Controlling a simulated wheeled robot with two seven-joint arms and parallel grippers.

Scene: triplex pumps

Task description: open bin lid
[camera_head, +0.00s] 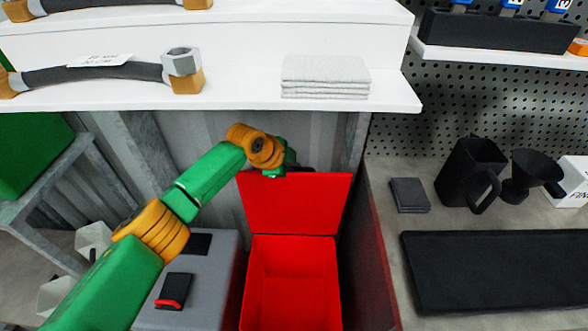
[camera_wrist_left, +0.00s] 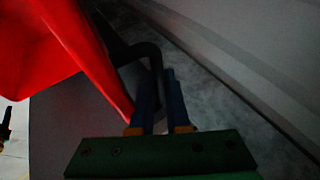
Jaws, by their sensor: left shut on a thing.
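The red bin (camera_head: 292,272) stands on the floor below the shelf, and its inside shows in the head view. Its red lid (camera_head: 297,205) stands raised, close to upright, at the bin's back edge. In the left wrist view the lid (camera_wrist_left: 62,40) fills the upper left. A black curved handle (camera_wrist_left: 138,48) runs from beside the lid down to my left gripper (camera_wrist_left: 162,85). The blue fingers are shut on this handle. In the head view my left arm reaches over to the lid's top edge, and its fingers are hidden there. My right gripper is not in view.
A white shelf (camera_head: 220,96) with a stack of grey cloths (camera_head: 325,76) and hoses hangs just above my arm. A grey cabinet (camera_head: 205,265) stands left of the bin. A workbench with a black mat (camera_head: 500,268) and a black jug (camera_head: 468,172) is at the right.

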